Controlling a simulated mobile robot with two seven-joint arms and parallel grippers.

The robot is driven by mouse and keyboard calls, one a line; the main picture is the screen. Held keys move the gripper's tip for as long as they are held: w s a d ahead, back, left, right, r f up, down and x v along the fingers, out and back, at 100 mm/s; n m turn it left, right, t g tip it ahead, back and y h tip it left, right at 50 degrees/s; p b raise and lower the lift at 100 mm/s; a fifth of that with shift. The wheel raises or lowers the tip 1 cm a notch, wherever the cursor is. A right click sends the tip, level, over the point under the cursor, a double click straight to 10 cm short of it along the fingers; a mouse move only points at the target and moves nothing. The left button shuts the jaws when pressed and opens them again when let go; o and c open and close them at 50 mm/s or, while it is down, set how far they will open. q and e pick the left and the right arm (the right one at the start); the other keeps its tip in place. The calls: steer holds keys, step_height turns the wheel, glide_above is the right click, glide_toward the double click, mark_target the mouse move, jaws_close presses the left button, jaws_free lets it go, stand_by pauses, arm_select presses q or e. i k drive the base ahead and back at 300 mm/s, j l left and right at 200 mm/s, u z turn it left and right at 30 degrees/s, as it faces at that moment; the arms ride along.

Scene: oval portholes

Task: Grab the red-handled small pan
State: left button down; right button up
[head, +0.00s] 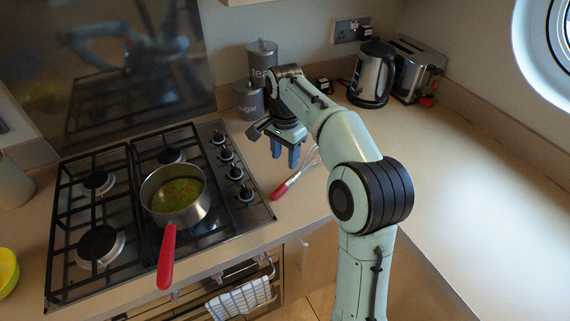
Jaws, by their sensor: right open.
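A small metal pan (176,214) with a red handle (167,258) stands upright on the gas hob (66,268), on its front burner nearest the knobs. It holds a green food with orange bits. Its handle points toward the front edge and sticks out past the hob. My right gripper (286,160) is open, with its blue fingers pointing down over the counter right of the hob. It is apart from the pan, to its right and farther back. My left gripper is not in view.
A red-handled whisk (296,173) lies on the counter close to my right gripper. Metal canisters (250,101), a kettle (371,75) and a toaster (416,68) stand at the back. A checked towel (239,299) hangs below the hob. The right counter (485,185) is clear.

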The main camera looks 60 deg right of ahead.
mark_target(176, 195)
steer(key=k, duration=1)
